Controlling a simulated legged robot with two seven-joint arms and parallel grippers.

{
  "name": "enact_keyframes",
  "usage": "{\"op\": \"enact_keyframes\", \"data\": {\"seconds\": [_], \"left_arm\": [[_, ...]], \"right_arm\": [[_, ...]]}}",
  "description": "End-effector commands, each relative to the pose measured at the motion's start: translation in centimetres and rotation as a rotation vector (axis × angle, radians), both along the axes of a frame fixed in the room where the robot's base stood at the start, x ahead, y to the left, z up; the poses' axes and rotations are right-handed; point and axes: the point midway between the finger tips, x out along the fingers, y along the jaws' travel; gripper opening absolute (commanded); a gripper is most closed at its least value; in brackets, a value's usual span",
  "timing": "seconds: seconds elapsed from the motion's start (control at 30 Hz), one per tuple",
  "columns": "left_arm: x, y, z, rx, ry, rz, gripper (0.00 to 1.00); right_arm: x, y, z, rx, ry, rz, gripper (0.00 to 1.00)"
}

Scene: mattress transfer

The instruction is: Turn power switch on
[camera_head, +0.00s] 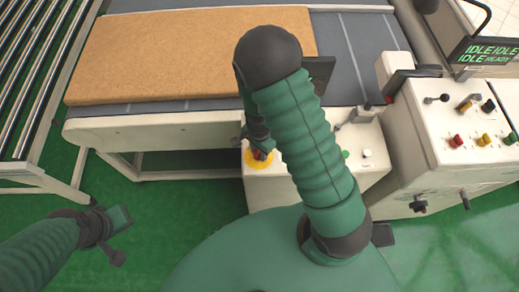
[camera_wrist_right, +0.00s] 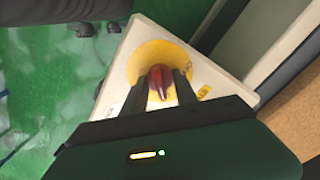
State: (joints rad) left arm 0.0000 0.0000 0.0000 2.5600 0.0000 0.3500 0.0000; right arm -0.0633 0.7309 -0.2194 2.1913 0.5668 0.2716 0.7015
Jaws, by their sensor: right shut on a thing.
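The power switch is a red knob (camera_wrist_right: 160,82) on a round yellow plate (camera_wrist_right: 150,53), set on a white box. In the head view the knob (camera_head: 260,154) and the yellow plate (camera_head: 258,166) show just below my right gripper (camera_head: 257,147), partly hidden by it. In the wrist view my right gripper (camera_wrist_right: 160,92) has a dark finger on each side of the knob and is shut on it. The knob's exact turn angle is hard to tell. My left gripper (camera_head: 118,238) hangs over the green floor at the lower left, away from the switch; its jaw opening is unclear.
A brown mattress (camera_head: 180,50) lies on a grey conveyor (camera_head: 365,45). A white control panel (camera_head: 440,125) with levers and coloured knobs stands at the right, below a display (camera_head: 490,50) reading IDLE and READY. Metal rollers (camera_head: 35,60) are at the left.

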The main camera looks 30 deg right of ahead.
Motion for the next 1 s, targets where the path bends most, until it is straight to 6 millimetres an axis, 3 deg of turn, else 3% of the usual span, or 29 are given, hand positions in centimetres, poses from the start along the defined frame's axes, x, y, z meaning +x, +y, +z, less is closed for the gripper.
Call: {"op": "enact_keyframes", "data": {"seconds": [0.2, 0.23, 0.4, 0.77, 0.87, 1.0], "left_arm": [[0.0, 0.0, -0.1, 0.000, 0.000, 0.000, 0.00], [0.0, 0.0, -0.1, 0.000, 0.000, 0.000, 0.00], [0.0, 0.0, -0.1, 0.000, 0.000, 0.000, 0.00], [0.0, 0.0, 0.1, 0.000, 0.000, 0.000, 0.00], [0.0, 0.0, 0.3, 0.000, 0.000, 0.000, 0.00], [0.0, 0.0, 0.7, 0.000, 0.000, 0.000, 0.00]], "right_arm": [[-0.3, 0.4, -0.2, 0.007, 0.011, 0.005, 0.00], [-0.3, 0.4, -0.2, 0.007, 0.011, 0.005, 0.36], [-0.2, 0.3, -0.1, 0.005, 0.006, 0.004, 0.56], [0.0, 0.1, 0.6, 0.002, -0.001, 0.005, 0.56], [0.1, 0.1, 2.4, 0.002, -0.004, 0.005, 0.56], [0.2, 0.2, 6.4, 0.002, -0.006, 0.007, 0.56]]}}
